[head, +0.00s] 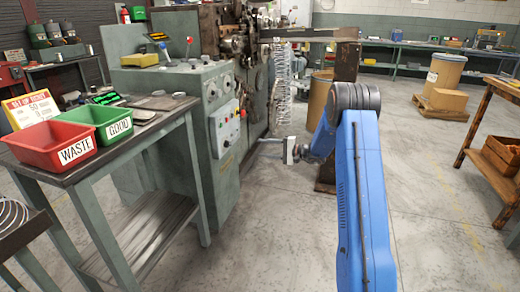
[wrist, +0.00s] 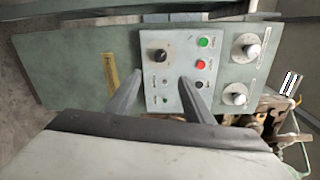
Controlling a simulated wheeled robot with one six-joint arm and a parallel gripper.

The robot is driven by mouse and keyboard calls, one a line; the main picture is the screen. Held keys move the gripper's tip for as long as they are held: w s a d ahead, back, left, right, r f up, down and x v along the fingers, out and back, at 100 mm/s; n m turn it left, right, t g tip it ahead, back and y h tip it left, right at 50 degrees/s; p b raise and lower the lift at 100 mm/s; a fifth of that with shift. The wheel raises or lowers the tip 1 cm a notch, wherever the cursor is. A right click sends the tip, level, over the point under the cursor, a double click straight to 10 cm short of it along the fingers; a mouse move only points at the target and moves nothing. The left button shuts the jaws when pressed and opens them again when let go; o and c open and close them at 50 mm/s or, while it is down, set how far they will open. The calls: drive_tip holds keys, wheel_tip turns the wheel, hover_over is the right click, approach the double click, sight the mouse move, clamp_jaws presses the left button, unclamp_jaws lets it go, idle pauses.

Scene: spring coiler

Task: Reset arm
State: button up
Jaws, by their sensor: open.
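My blue arm rises from the lower right of the head view and bends down at its elbow. My gripper (head: 270,148) is in front of the green spring coiler (head: 222,160), pointing left towards its side. In the wrist view my gripper (wrist: 159,92) shows two grey fingers spread apart, with nothing held between them. Beyond the fingers is the coiler's control panel (wrist: 176,70), with a black knob (wrist: 158,55), a green button (wrist: 204,42) and a red button (wrist: 201,65). The fingertips overlap the panel in this view; I cannot tell whether they touch it.
A bench with a red WASTE bin (head: 48,148) and a green GOOD bin (head: 97,120) stands at left. A hanging coil (head: 283,80) and a post (head: 345,62) are near my arm. A wooden table (head: 490,125) is at right. The floor between is clear.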

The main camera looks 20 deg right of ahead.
idle(0.4)
drive_tip(key=s+a+r+n+g+h, duration=0.1)
drive_tip(key=s+a+r+n+g, duration=0.3)
drive_tip(key=s, duration=0.6)
drive_tip(key=s+a+r+g+h, duration=0.1)
drive_tip(key=s+a+r+h, duration=0.1)
drive_tip(key=s+a+r, duration=0.65)
drive_tip(key=s+a+r+n+g+h, duration=0.1)
drive_tip(key=s+a+r+n+g, duration=0.15)
drive_tip(key=s, duration=0.95)
drive_tip(key=s+d+n+h, duration=0.1)
drive_tip(key=s+d+h, duration=0.1)
drive_tip(key=s, duration=0.8)
drive_tip(key=s+d+f+t+h, duration=0.1)
drive_tip(key=s+d+h, duration=0.2)
drive_tip(key=s, duration=0.8)
drive_tip(key=s+d+f+n+t+h, duration=0.1)
drive_tip(key=s+d+h, duration=0.2)
drive_tip(key=s, duration=0.8)
drive_tip(key=shift+s+f+n+h, duration=0.25)
drive_tip(key=shift+n+h, duration=0.1)
drive_tip(key=shift+h, duration=0.65)
